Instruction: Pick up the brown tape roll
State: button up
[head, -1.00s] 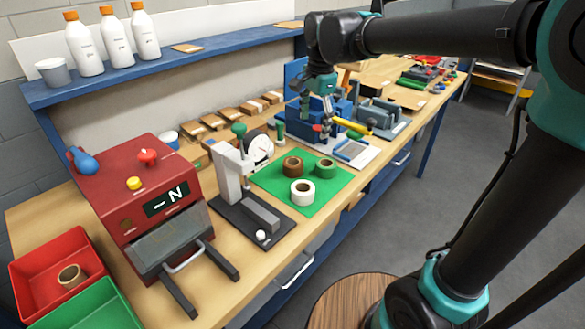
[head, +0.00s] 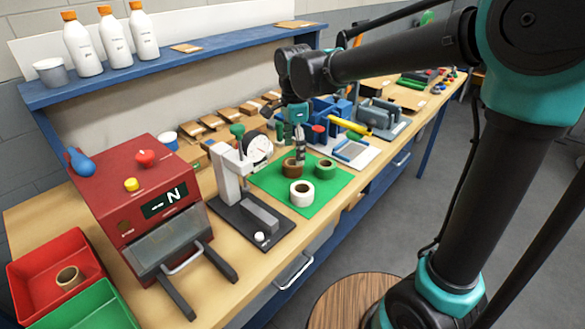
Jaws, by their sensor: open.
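The brown tape roll (head: 291,167) lies on the green mat (head: 268,186) on the workbench, at the mat's back left. A white roll (head: 301,193) lies in front of it and a green roll (head: 325,168) lies to its right. My gripper (head: 300,158) is open and points down, just above the brown roll's right side. Its fingers overlap the roll's edge in this view. I cannot tell whether they touch the roll or reach inside its hole.
A dial gauge stand (head: 232,180) stands left of the mat. A vise and a blue fixture stand behind and to the right. A red machine (head: 140,195) is further left, beside a red bin (head: 32,262) that holds another brownish roll (head: 68,276). A blue shelf (head: 190,62) runs above the bench.

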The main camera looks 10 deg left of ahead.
aim_at(292, 163)
jog(key=shift+w+a+f, duration=0.15)
jog(key=shift+f, duration=1.3)
jog(key=shift+w+a+f, duration=0.1)
jog(key=shift+w+f, duration=0.05)
jog(key=shift+f, duration=1.3)
jog(key=c, duration=1.2)
